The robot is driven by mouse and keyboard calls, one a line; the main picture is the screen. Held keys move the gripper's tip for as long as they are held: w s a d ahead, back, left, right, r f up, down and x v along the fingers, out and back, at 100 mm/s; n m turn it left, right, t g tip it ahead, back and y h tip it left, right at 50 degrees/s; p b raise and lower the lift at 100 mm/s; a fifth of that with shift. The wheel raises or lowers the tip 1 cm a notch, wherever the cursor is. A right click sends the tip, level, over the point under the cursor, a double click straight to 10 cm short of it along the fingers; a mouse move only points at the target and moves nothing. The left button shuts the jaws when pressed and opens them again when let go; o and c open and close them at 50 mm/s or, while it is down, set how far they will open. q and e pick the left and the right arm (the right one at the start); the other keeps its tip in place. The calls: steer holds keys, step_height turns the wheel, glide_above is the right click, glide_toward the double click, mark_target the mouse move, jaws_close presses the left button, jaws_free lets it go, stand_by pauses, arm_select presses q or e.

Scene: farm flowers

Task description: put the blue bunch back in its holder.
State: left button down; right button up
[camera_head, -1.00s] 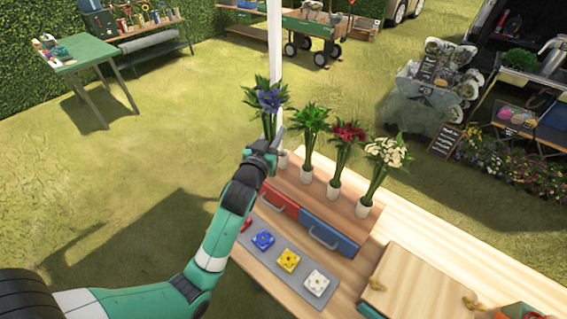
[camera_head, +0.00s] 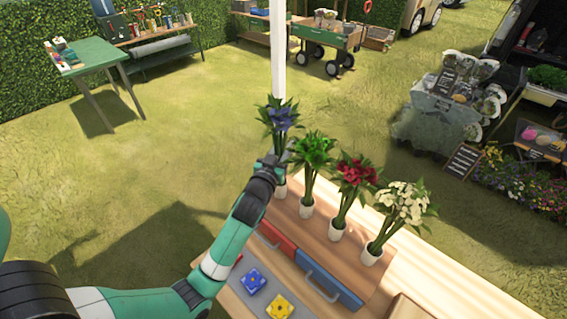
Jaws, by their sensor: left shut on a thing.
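The blue bunch (camera_head: 279,116) is upright at the left end of the row of flowers, with dark green leaves below its blue heads. My left gripper (camera_head: 279,162) is shut on its stems. A white cup holder (camera_head: 280,190) stands just below the gripper on the wooden top. The gripper and wrist partly cover the stems' lower ends and the cup, so I cannot tell whether the stems are inside it. My right gripper is out of view.
Green (camera_head: 313,151), red (camera_head: 355,171) and white (camera_head: 404,200) bunches stand in white cups close by on the right. Below are red (camera_head: 272,239) and blue (camera_head: 328,281) drawers and a grey mat with flower tiles. Left of the stand is open grass.

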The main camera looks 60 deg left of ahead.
arm_select(q)
step_height(320, 180, down, 4)
steer(key=shift+r+b, duration=0.2)
steer(key=shift+b, duration=0.55)
steer(key=shift+f, duration=0.2)
steer(key=c, duration=0.7)
jaws_free()
steer(key=shift+o, duration=0.2)
steer(key=shift+r, duration=0.1)
